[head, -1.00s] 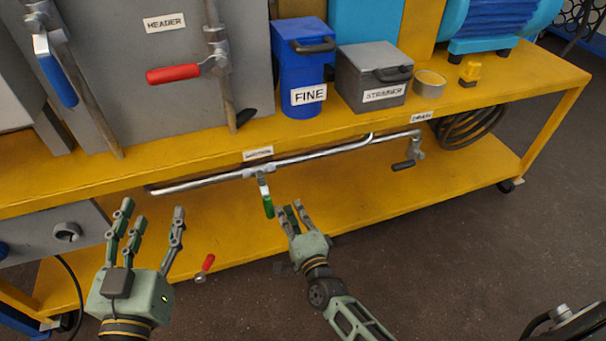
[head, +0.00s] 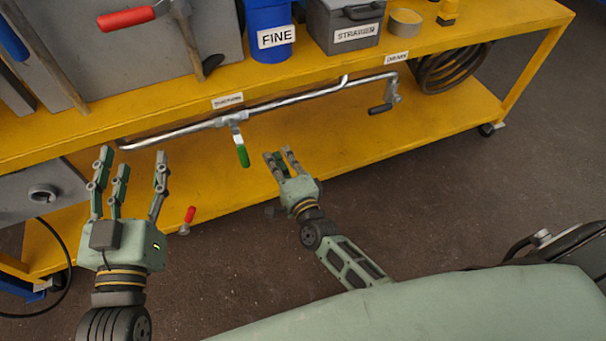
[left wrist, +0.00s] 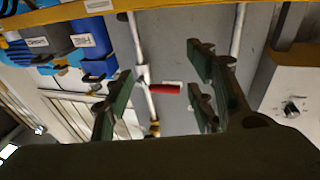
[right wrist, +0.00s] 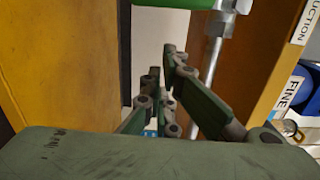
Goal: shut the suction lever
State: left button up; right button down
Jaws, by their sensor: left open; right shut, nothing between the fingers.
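The suction lever (head: 242,155) has a green handle and hangs down, slightly tilted, from a valve on the silver pipe under the bench edge. Its green handle (right wrist: 178,3) is cut off at the top of the right wrist view, beside the pipe. My right gripper (head: 278,155) is shut and empty, a little right of the handle and apart from it in the head view. My left gripper (head: 132,168) is open and empty, well left of the lever, in front of the lower shelf.
The silver pipe (head: 185,132) runs along the bench front to a dark-handled drain valve (head: 390,98). A small red-handled lever (head: 189,215) shows below, right of my left gripper. A blue FINE box (head: 268,18) and grey STRAINER box (head: 345,28) stand on top.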

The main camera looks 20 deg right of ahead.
pick_arm(q)
notch_tip(320, 180, down, 10)
jog(key=s+a+g+y+p, duration=0.1)
jog(key=s+g+p, duration=0.1)
jog(key=g, duration=0.3)
jog(key=shift+s+a+f+g+y, duration=0.2)
jog(key=shift+s+a+g+y, duration=0.1)
jog(key=shift+a+g+y, duration=0.1)
pick_arm(e)
jog(key=s+d, duration=0.1)
jog(key=s, duration=0.9)
jog(key=shift+r, duration=0.1)
